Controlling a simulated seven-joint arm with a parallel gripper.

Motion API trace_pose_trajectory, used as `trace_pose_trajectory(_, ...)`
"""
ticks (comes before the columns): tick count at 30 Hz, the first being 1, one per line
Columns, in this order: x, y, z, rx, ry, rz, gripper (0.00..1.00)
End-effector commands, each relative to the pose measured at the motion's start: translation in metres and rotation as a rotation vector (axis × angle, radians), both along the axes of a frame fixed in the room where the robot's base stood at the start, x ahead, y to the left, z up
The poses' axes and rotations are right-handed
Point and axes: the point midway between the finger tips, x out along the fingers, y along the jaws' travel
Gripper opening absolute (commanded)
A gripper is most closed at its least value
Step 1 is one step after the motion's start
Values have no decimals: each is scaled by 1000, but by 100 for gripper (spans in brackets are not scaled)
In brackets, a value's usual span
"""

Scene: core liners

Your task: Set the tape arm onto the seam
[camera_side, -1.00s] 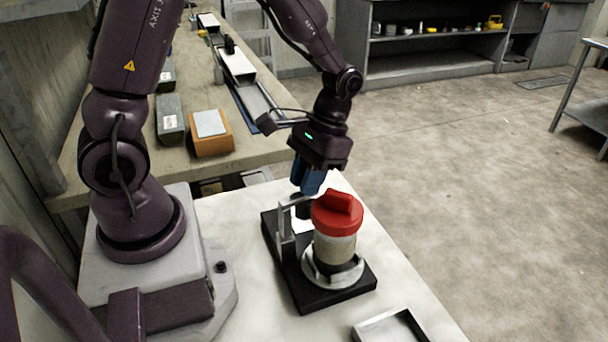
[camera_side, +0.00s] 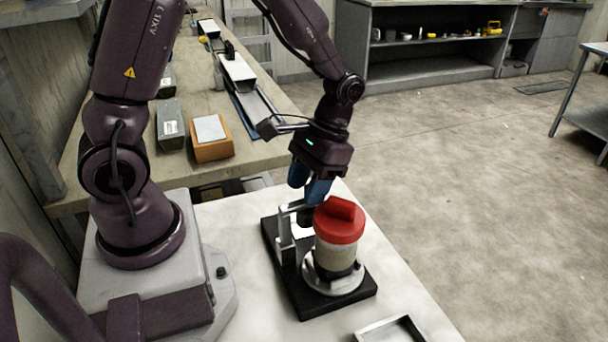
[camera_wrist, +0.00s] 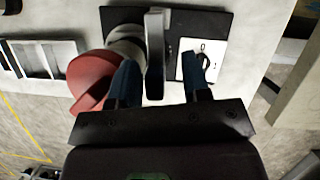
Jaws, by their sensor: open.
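A pale cylindrical liner (camera_side: 335,257) with a red cap (camera_side: 340,225) stands upright in a round metal seat on a black base (camera_side: 312,303). The red cap (camera_wrist: 88,75) also shows at left in the wrist view. The metal tape arm (camera_side: 284,225) stands on the base beside the liner; in the wrist view it is a grey bar (camera_wrist: 155,50). My gripper (camera_side: 308,198) is open above the tape arm. In the wrist view its blue fingers (camera_wrist: 160,75) straddle the bar, with gaps on both sides. The seam under the cap is not clear.
A shallow metal tray (camera_side: 395,330) lies at the front right of the white table (camera_side: 250,300). A bench (camera_side: 110,175) behind holds an orange block (camera_side: 212,148) and grey boxes (camera_side: 171,128).

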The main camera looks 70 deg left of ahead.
Motion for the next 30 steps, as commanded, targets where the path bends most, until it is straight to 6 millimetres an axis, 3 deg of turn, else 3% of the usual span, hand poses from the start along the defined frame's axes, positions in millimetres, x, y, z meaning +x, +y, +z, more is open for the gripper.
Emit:
trace_pose_trajectory(5, -3, 10, 0, 0, 1, 191, 45)
trace_pose_trajectory(12, -25, 33, 0, -1, 2, 863, 45)
trace_pose_trajectory(30, 1, 70, 108, -1, -5, 835, 45)
